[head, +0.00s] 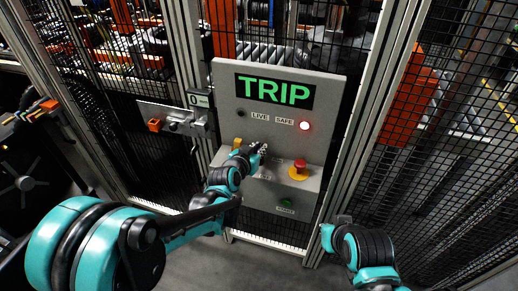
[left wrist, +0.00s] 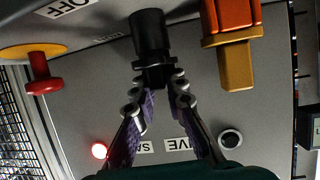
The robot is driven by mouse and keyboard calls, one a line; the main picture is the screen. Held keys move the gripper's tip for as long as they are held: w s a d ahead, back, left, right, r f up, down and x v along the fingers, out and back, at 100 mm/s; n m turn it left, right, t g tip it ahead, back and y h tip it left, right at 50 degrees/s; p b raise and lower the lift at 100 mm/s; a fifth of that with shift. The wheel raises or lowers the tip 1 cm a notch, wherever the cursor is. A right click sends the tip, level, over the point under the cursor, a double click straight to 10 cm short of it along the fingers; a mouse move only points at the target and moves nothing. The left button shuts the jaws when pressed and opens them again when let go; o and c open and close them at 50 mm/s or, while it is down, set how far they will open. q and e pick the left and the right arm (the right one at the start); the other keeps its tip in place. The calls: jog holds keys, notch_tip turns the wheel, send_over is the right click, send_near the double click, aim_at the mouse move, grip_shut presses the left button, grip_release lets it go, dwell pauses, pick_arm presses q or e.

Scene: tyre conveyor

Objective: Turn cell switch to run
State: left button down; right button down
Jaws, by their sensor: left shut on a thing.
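The grey control panel (head: 320,88) carries a screen reading TRIP (head: 274,92) in green. A black cylindrical switch knob (left wrist: 149,32) stands out from the panel in the left wrist view. My left gripper (left wrist: 158,82) is shut on this knob, with a finger on each side of its near end. In the head view my left gripper (head: 258,150) is at the panel's lower sloped face and hides most of the knob. The SAFE lamp (head: 305,126) glows red and the LIVE lamp (head: 240,114) is dark. Only links of my right arm show.
A red mushroom button (head: 299,166) on a yellow ring sits right of the knob in the head view. A yellow-orange block (left wrist: 236,65) stands close on the knob's other side. A green button (head: 286,202) is below. Mesh fencing (head: 455,150) flanks the panel.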

pick_arm(q)
jog(key=m+g+h+b, duration=0.1)
jog(key=m+g+h, duration=0.2)
jog(key=m+h, duration=0.1)
jog(key=shift+w+a, duration=0.1)
jog(key=shift+a, duration=0.05)
jog(key=shift+m+g+h, duration=1.2)
jog(key=shift+m+g, duration=0.5)
jog(key=shift+m, duration=0.2)
jog(key=c, duration=1.6)
grip_release()
jog(key=shift+o, duration=0.2)
notch_tip(320, 180, up, 10)
